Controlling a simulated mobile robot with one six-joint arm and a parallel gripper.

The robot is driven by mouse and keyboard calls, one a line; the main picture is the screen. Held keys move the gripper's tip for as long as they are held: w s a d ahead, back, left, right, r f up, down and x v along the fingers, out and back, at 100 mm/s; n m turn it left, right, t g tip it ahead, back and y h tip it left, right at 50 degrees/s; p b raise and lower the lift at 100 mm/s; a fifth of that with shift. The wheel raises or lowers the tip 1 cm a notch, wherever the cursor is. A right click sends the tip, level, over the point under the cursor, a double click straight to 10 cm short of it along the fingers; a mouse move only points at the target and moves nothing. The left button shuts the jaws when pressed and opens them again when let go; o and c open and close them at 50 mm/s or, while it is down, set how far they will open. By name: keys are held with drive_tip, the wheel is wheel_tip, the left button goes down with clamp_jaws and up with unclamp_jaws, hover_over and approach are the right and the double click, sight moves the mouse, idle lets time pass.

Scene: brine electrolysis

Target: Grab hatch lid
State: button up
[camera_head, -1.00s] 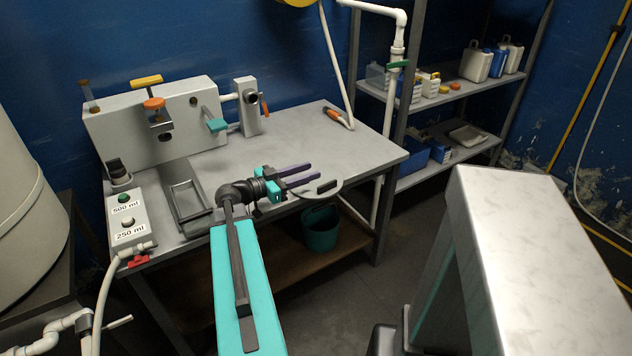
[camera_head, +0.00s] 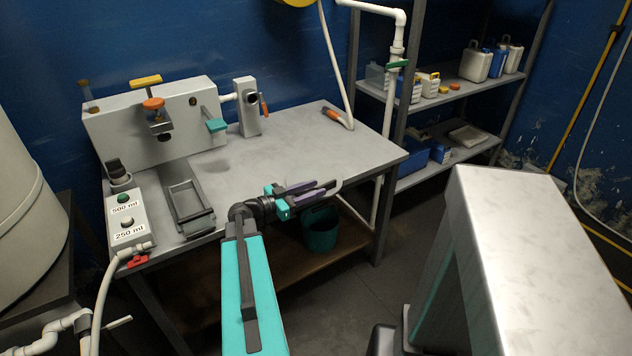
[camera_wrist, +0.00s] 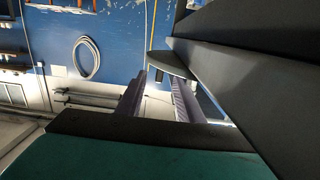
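My gripper (camera_head: 326,187) has two purple fingers and overlaps the lid in that view. In the wrist view my gripper (camera_wrist: 158,88) shows its fingers apart, with a gap between them. A dark grey piece (camera_wrist: 170,63) crosses near the fingertips; I cannot tell whether it is the lid's handle. No firm grip shows.
The grey workbench (camera_head: 280,150) carries a panel unit (camera_head: 185,130) and a button box (camera_head: 128,220) on the left. A teal bucket (camera_head: 320,232) stands below it. Shelves (camera_head: 445,100) stand at the back right. The bench top's right half is mostly clear.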

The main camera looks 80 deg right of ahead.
sight(326, 183)
drive_tip(key=shift+s+d, duration=0.1)
drive_tip(key=shift+d, duration=0.05)
drive_tip(key=shift+x, duration=2.45)
clamp_jaws()
